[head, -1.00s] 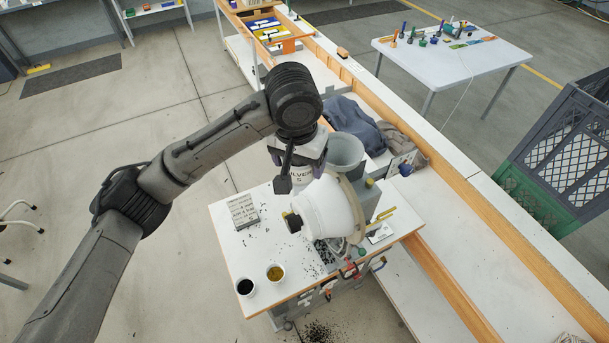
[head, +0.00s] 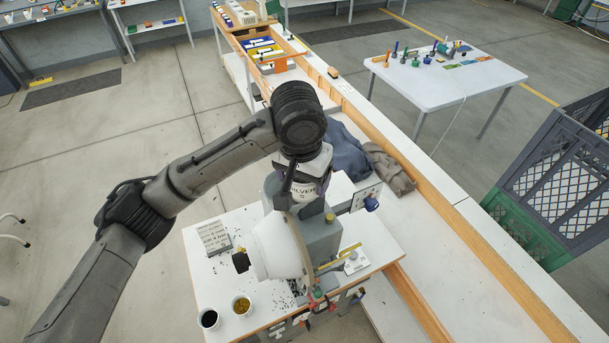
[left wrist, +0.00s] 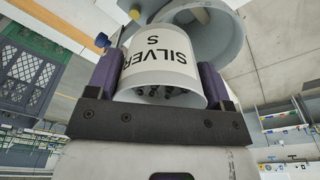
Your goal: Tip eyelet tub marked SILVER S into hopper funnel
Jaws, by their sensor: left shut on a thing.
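The white tub marked SILVER S (head: 308,191) is held in my left gripper (head: 303,180), above the press. In the left wrist view the tub (left wrist: 155,62) sits between the purple fingers of my left gripper (left wrist: 160,85), which is shut on it. Its open rim faces the camera and dark small pieces show inside. The grey hopper funnel (left wrist: 228,38) shows close behind the tub in the left wrist view. I cannot tell how far the tub is tilted. My right gripper is not in view.
A large white cone-shaped part (head: 280,248) is on the near side of the press. Two small cups, one with dark (head: 209,318) and one with yellow contents (head: 241,305), stand on the white table. A labelled block (head: 214,237) lies at the left. Dark bits are scattered about.

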